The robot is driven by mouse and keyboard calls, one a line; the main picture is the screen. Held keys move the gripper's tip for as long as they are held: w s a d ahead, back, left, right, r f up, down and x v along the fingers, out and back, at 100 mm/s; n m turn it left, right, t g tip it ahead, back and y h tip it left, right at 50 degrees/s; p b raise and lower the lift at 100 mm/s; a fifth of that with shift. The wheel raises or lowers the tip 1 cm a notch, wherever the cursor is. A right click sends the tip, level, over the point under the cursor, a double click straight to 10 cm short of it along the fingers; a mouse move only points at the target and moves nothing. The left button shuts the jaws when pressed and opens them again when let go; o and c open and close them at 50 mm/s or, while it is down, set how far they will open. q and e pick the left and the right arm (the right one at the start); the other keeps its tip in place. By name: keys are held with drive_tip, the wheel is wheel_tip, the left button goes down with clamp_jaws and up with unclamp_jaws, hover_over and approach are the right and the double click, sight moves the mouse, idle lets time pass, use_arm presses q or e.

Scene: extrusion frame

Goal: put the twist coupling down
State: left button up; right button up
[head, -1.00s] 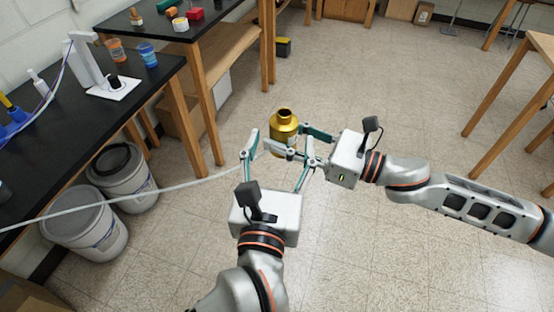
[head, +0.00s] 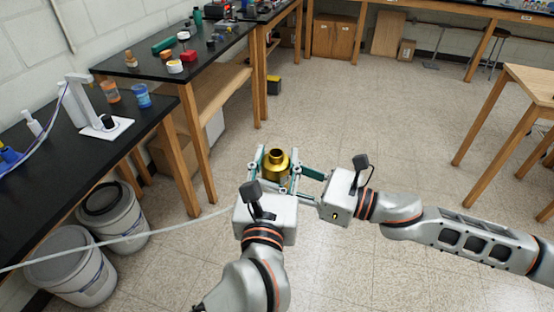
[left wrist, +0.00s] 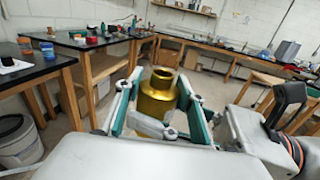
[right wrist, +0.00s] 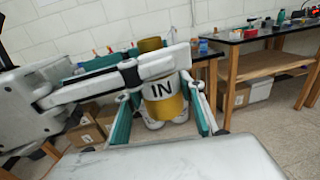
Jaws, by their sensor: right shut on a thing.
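The gold twist coupling (head: 276,165) is held upright in the air above the floor, its narrow neck up. My right gripper (head: 293,182) is shut on its body from the right. In the right wrist view the coupling (right wrist: 163,106) sits between the right fingers, with a white band marked IN. My left gripper (head: 277,172) is open, its fingers on either side of the coupling. The left wrist view shows the coupling (left wrist: 157,97) between those fingers, with a gap at its right side. A left finger crosses in front of the coupling in the right wrist view. Its underside is hidden.
A black-topped bench (head: 60,140) stands at left, with a white stand (head: 92,105) and cups. A second bench (head: 185,50) behind it carries small items. Two white buckets (head: 72,265) are on the floor. A pale hose (head: 130,238) runs toward my left gripper. Floor ahead is clear.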

drive_tip(key=o, duration=1.4)
drive_tip(key=shift+s+d, duration=0.1)
drive_tip(key=v, duration=1.2)
drive_tip(key=w+d+f+m+t+h, duration=0.1)
drive_tip(key=w+f+m+t+h, duration=0.15)
drive_tip(key=f+m, duration=0.7)
drive_tip(key=w+f+m+t+h, duration=0.1)
drive_tip(key=f+m+t+h, duration=0.3)
drive_tip(key=m, duration=1)
drive_tip(key=s+d+f+m+g+h, duration=0.2)
drive_tip(key=s+f+m, duration=0.4)
drive_tip(key=f+m, duration=0.4)
drive_tip(key=s+d+f+m+g+h, duration=0.2)
drive_tip(key=s+f+m+h, duration=0.3)
drive_tip(key=f+m, duration=0.5)
drive_tip(key=shift+s+d+f+m, duration=0.35)
drive_tip(key=shift+s+d+f, duration=0.2)
drive_tip(key=shift+d, duration=0.3)
